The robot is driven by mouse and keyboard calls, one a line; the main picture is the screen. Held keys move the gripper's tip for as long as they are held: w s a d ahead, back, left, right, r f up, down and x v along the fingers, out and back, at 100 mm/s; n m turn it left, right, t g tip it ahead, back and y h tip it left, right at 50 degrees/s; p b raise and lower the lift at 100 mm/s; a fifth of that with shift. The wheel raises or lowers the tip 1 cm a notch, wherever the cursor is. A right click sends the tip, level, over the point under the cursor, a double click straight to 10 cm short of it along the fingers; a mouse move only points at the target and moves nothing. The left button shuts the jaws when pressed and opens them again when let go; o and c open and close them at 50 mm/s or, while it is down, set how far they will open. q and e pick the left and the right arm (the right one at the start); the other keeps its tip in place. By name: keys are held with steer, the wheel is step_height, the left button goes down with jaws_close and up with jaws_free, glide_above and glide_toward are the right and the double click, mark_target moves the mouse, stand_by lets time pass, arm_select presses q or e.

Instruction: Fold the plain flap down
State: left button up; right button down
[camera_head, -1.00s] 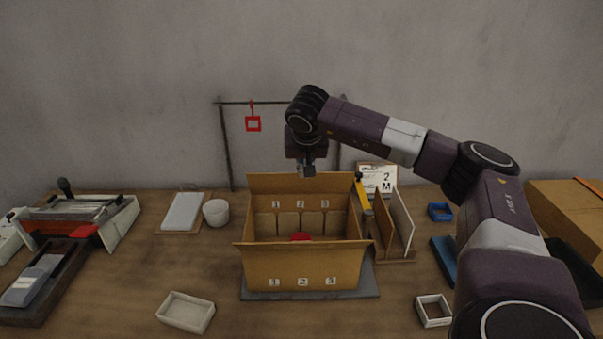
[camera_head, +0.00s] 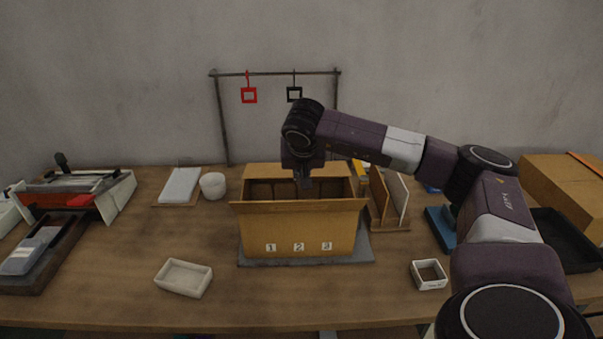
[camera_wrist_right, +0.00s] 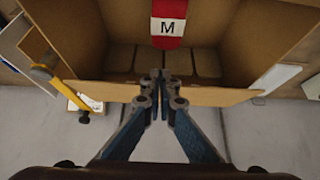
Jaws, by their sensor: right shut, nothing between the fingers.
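A brown cardboard box (camera_head: 350,232) stands at the middle of the table. Its plain back flap (camera_head: 262,170) shows as a low tan strip along the far rim. In the right wrist view the plain flap (camera_wrist_right: 110,92) crosses behind my fingers. My right gripper (camera_head: 306,186) is shut and empty, pointing down at the back of the box; in its wrist view the fingertips (camera_wrist_right: 160,76) overlap the flap and reach past its edge toward the inside. I cannot tell whether they touch it. My left gripper is out of view.
A front flap (camera_head: 270,206) edges the near rim. The box stands on a grey mat (camera_head: 305,258). Upright boards (camera_head: 398,195) stand close at its right. A rod (camera_head: 225,74) with hanging red and black frames is behind. The table at front left is clear around a white tray (camera_head: 184,278).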

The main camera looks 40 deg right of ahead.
steer(key=shift+f+b, duration=0.3)
steer(key=shift+f, duration=0.3)
stand_by(0.3)
steer(key=p+v, duration=0.1)
steer(key=v, duration=1.2)
steer(key=shift+w+d+r, duration=0.2)
steer(key=shift+w+r, duration=0.05)
steer(key=shift+r, duration=0.05)
